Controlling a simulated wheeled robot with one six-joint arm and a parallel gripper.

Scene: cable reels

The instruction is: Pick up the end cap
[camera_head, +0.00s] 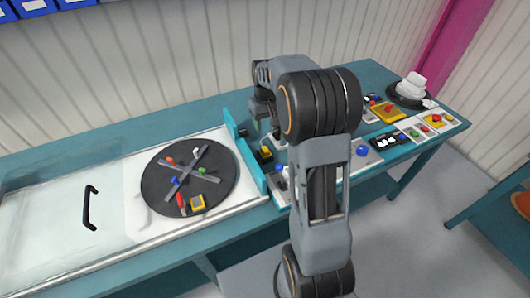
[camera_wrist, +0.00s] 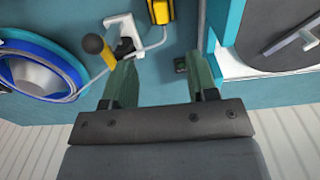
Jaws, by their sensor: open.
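My gripper is open and points down over the teal table; its two green-grey fingers stand apart with nothing between them in the wrist view (camera_wrist: 160,68). In the head view my gripper (camera_head: 276,137) shows small and partly behind my arm. A small dark block (camera_wrist: 181,66) lies on the table near the right finger, beyond the tips. It may be the end cap, but it is too small to tell. A black ball on a yellow stem (camera_wrist: 96,46) stands by the left finger. No end cap can be identified for sure in the head view.
A dark disc with a grey cross (camera_head: 160,195) lies left, behind a raised teal divider (camera_head: 250,165). A black-and-yellow piece (camera_head: 264,155) sits right of it. A blue ring around a white bowl (camera_wrist: 72,80) and a white bracket (camera_wrist: 125,30) show in the wrist view. Button panels (camera_head: 390,142) crowd the right.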

